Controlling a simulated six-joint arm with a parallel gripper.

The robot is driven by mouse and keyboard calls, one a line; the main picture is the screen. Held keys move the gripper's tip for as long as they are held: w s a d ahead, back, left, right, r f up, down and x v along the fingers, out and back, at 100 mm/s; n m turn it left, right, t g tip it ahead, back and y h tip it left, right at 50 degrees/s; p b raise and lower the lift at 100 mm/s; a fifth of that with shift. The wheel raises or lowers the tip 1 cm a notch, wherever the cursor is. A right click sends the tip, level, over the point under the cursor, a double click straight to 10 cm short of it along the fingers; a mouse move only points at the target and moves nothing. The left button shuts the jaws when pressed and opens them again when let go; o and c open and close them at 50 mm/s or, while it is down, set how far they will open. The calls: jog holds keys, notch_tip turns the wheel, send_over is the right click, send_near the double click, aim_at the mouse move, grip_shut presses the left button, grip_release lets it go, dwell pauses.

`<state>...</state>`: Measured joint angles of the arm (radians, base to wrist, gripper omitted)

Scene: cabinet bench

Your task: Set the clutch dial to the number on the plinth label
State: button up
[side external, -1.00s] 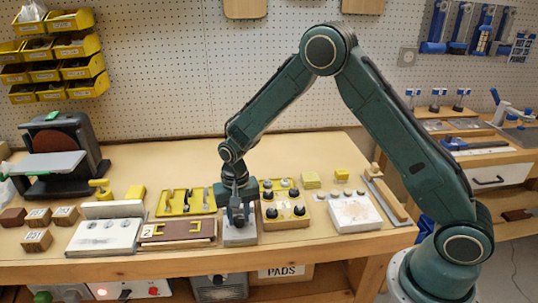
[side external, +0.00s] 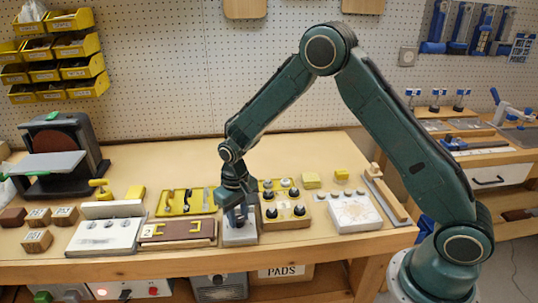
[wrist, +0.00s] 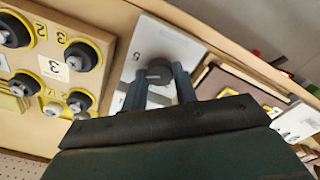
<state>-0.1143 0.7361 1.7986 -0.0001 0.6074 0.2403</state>
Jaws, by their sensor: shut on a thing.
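A dark round clutch dial (wrist: 159,70) stands on a pale grey-white plinth (wrist: 172,40) in the wrist view. My gripper (wrist: 162,81) is shut on the dial, with one finger on each side of it. A dark digit that looks like a 5 shows on the plinth beside the left finger. In the side view the plinth (side external: 240,238) sits near the bench's front edge, and my gripper (side external: 238,213) reaches down to it and hides the dial. The dial's pointer and setting cannot be read.
A brown panel with yellow handles (side external: 177,232) is close on the left.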

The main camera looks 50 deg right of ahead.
aim_at(238, 218)
jog(key=n, duration=1.2)
jog(key=shift+n, duration=0.3)
dwell(0.3)
jog(key=o, duration=1)
jog(key=shift+c, duration=0.2)
jog(key=shift+r, duration=0.1)
notch_tip(238, 218, up, 14)
